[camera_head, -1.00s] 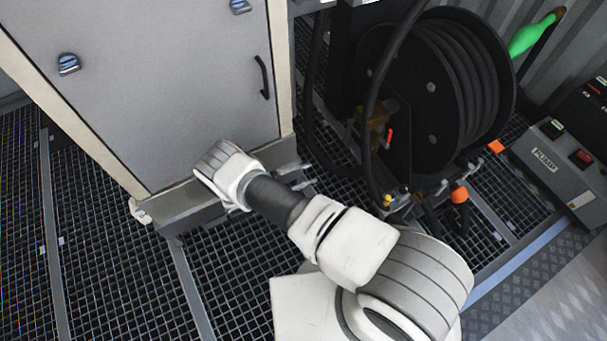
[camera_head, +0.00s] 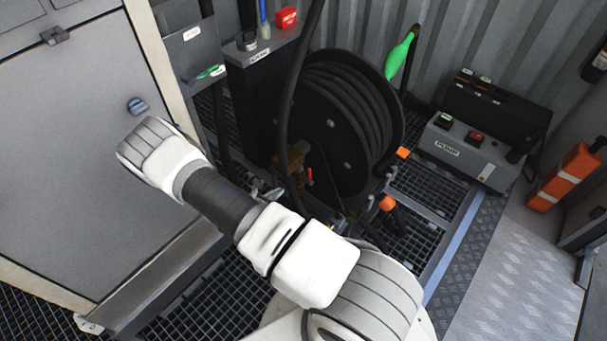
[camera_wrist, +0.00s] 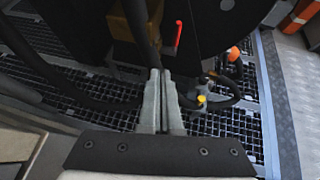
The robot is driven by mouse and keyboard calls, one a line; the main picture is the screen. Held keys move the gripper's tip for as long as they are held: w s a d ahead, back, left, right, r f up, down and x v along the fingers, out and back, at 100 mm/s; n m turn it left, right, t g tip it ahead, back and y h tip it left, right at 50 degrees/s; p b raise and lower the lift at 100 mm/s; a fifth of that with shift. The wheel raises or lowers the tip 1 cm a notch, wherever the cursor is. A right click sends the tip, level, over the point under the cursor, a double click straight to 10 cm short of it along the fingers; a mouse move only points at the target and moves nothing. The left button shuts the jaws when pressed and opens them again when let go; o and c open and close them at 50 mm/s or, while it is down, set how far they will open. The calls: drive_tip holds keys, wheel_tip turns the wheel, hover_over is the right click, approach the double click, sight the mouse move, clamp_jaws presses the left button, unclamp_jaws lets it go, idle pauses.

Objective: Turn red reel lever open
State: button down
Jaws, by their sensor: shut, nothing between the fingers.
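The red reel lever (camera_head: 309,175) is a small upright red handle low on the front of the hose reel (camera_head: 345,125), beside a brass-coloured fitting (camera_head: 288,168). In the wrist view the red lever (camera_wrist: 178,34) stands above and slightly right of my gripper (camera_wrist: 161,72). The gripper's two fingers are together and hold nothing. They point toward the reel and are apart from the lever. In the head view my arm reaches to the left of the reel and the gripper's fingers are hidden behind it.
A black hose hangs in front of the reel, left of the lever. A yellow-capped valve (camera_wrist: 201,99) is low at the right. A grey cabinet (camera_head: 70,130) stands left. A pump box (camera_head: 462,150) is at the right. The grating floor (camera_head: 425,195) between is partly clear.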

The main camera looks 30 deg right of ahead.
drive_tip(key=s+d+r+g, duration=0.1)
drive_tip(key=s+d, duration=0.1)
drive_tip(key=b, duration=0.4)
approach(309, 177)
drive_tip(key=shift+y, duration=0.4)
drive_tip(key=x, duration=0.5)
drive_tip(key=shift+d+f, duration=0.1)
drive_tip(key=shift+f, duration=0.2)
drive_tip(key=shift+w+d+r, duration=0.15)
drive_tip(key=shift+w+d, duration=0.05)
drive_tip(key=shift+d, duration=0.2)
